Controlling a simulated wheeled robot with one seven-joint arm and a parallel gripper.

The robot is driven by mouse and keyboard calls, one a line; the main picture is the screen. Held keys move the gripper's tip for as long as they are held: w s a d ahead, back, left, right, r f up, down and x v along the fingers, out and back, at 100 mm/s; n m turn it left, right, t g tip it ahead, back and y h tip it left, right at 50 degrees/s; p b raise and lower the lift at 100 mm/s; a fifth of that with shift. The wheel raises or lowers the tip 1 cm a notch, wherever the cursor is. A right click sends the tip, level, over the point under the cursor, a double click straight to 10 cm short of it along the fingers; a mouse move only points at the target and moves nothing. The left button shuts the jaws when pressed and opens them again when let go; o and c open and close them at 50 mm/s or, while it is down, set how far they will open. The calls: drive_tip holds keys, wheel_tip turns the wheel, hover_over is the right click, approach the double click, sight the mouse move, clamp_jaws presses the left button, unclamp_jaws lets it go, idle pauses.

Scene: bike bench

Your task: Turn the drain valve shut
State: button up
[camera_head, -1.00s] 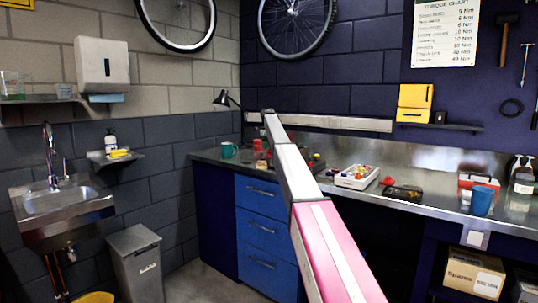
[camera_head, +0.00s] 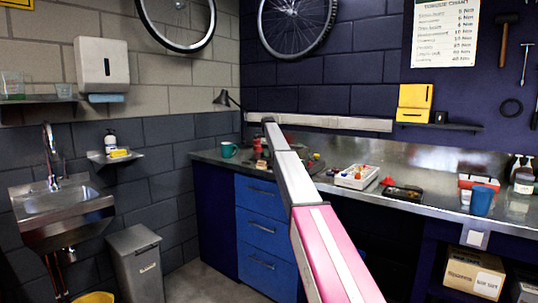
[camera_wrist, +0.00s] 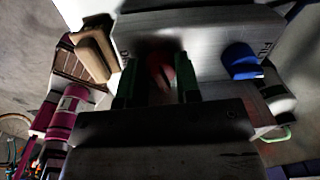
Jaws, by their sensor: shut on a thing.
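In the wrist view, a red handle (camera_wrist: 160,72) sits between the two green fingers of my gripper (camera_wrist: 157,82), against a pale grey panel (camera_wrist: 215,35). This looks like the drain valve's handle. My gripper is shut on it. Printed letters beside it are mostly hidden, with a "D" showing on the left. A blue handle (camera_wrist: 240,60) is on the same panel to the right, by letters that look like "FI". In the head view my arm hides the gripper and the valve.
The steel bench (camera_head: 335,188) carries a teal mug (camera_head: 229,150), a white tray of small parts (camera_head: 357,176), a dark tray (camera_head: 402,192) and a blue cup (camera_head: 481,201). A sink (camera_head: 58,203) and a grey bin (camera_head: 135,262) stand at left.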

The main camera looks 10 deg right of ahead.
drive_tip(key=shift+n, duration=0.5)
drive_tip(key=o, duration=0.9)
drive_tip(key=shift+r, duration=0.15)
drive_tip(key=r, duration=1)
drive_tip(key=shift+s+a+r, duration=0.15)
drive_tip(key=shift+s+r, duration=0.1)
drive_tip(key=shift+r, duration=0.05)
